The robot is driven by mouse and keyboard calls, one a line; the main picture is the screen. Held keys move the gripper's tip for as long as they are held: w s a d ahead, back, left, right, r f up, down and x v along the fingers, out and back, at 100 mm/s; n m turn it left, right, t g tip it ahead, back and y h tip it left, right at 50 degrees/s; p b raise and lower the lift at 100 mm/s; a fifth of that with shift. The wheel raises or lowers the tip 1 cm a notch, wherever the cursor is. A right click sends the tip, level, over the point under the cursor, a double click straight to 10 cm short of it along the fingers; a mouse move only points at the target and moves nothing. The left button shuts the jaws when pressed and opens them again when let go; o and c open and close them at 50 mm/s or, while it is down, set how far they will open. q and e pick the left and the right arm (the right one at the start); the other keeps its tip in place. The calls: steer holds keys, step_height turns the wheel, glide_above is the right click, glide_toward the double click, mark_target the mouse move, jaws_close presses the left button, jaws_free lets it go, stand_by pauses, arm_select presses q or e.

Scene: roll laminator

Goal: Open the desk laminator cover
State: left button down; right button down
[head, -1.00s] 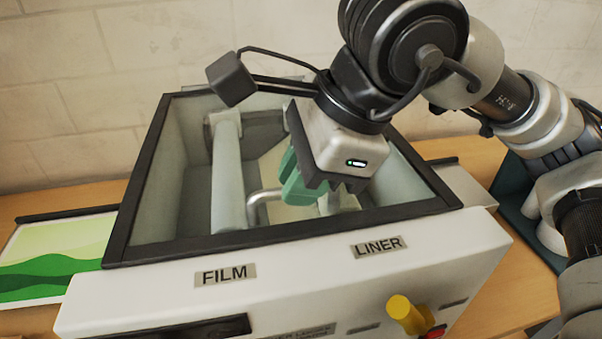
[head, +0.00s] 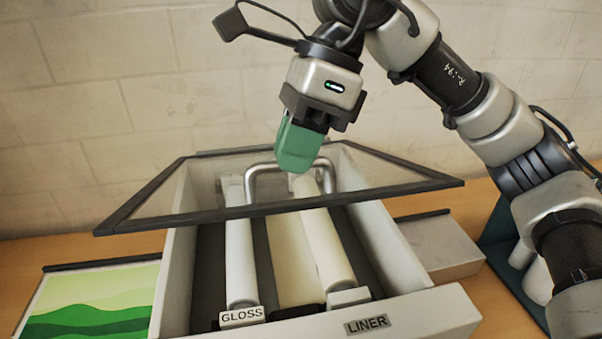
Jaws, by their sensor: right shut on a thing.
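The laminator cover (head: 400,191) is a clear panel in a dark frame. It is tilted up, its front edge raised well above the white laminator body (head: 425,312), its back edge near the wall. A silver U-shaped handle (head: 251,181) stands on the cover. My right gripper (head: 300,163), with green fingers, is shut on the handle's top bar from above. The fingers hide part of the bar. My left gripper is not in view.
Inside the laminator are pale rollers, one white roller (head: 239,255) by a GLOSS label (head: 242,316). A LINER label (head: 367,325) is on the front. A green landscape print (head: 90,300) lies left. The space above the cover is open.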

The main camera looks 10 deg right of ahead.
steer(key=w+r+p, duration=0.5)
steer(key=r, duration=0.3)
steer(key=shift+w, duration=0.35)
steer(key=shift+r, duration=0.1)
